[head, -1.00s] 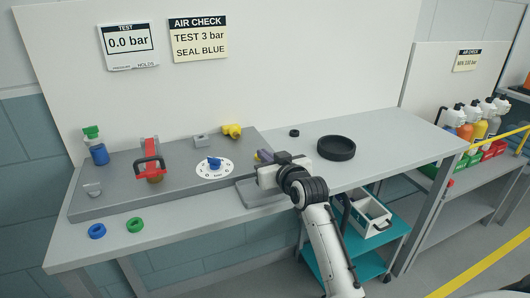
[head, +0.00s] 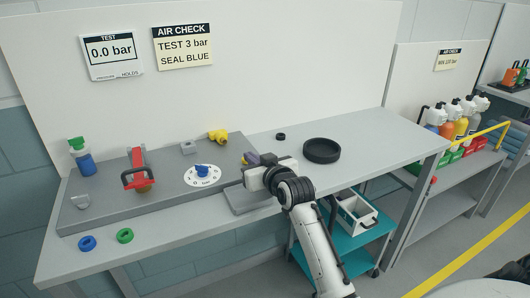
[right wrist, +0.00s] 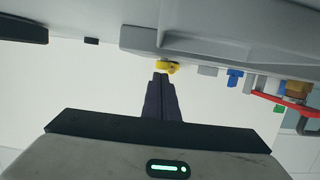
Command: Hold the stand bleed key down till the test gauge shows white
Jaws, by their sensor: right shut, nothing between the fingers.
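The test gauge (head: 112,56) is a white panel on the back board, reading 0.0 bar. The grey test stand (head: 110,200) lies on the bench below it. A small grey block (head: 188,147), which may be the bleed key, sits at its back edge beside a yellow fitting (head: 218,135); no label shows. My right gripper (head: 252,159) is at the stand's right end, shut and empty, apart from the block. In the right wrist view, its closed dark fingers (right wrist: 160,95) appear near the yellow fitting (right wrist: 167,68). My left gripper is not in view.
Blue (head: 87,243) and green (head: 125,235) rings lie in front.

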